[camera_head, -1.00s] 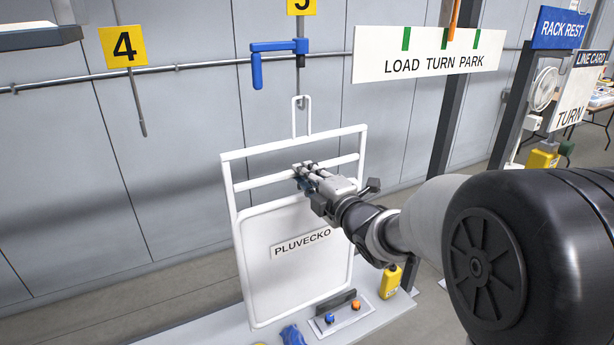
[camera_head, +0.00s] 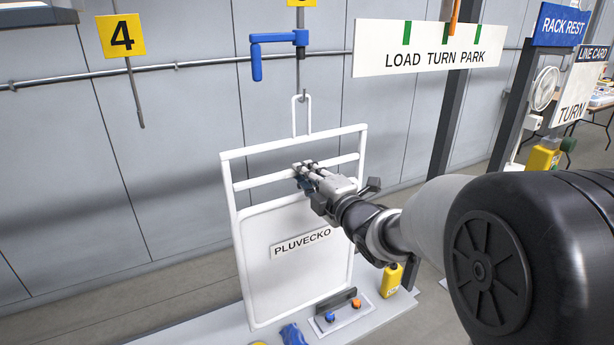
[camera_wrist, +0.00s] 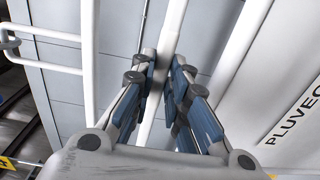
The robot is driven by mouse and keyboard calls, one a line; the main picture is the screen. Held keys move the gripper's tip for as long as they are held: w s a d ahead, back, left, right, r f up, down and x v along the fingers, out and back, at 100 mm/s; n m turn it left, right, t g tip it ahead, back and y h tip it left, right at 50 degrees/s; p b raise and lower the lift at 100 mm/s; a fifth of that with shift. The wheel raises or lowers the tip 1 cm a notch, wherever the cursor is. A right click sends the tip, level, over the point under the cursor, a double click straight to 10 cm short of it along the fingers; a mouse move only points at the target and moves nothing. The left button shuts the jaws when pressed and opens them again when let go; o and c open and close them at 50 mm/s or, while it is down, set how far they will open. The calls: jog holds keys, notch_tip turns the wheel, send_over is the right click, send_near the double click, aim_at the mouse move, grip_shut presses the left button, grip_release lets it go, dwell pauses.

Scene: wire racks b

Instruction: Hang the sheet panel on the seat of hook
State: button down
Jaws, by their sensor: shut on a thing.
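The white sheet panel (camera_head: 293,268), labelled PLUVECKO, hangs upright from my gripper (camera_head: 304,175). A white wire loop (camera_head: 294,118) stands up from its top bar. My gripper is shut on the panel's upper crossbar; in the wrist view the blue-padded fingers (camera_wrist: 163,90) close around the white bar. A dark rod (camera_head: 301,70) hangs below the yellow sign at the top, with a blue bracket (camera_head: 257,62) beside it. The hook's thin lower end meets the loop's top in the picture. I cannot tell whether they touch or where the hook's seat is.
A yellow sign 4 (camera_head: 121,36) with a thin rod hangs at left. A rail (camera_head: 190,66) runs along the grey wall. A LOAD TURN PARK board (camera_head: 430,50) is at right. Below lie a control box (camera_head: 342,312), a yellow bottle (camera_head: 391,281) and a blue cloth (camera_head: 293,334).

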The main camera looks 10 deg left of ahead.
jog(key=shift+r, duration=0.15)
jog(key=c, duration=1.5)
grip_release()
jog(key=shift+s+f, duration=0.1)
jog(key=shift+f, duration=0.4)
jog(key=shift+b+v, duration=1.4)
jog(key=shift+v, duration=3.1)
jog(key=shift+d+r, duration=0.15)
jog(key=shift+r, duration=0.1)
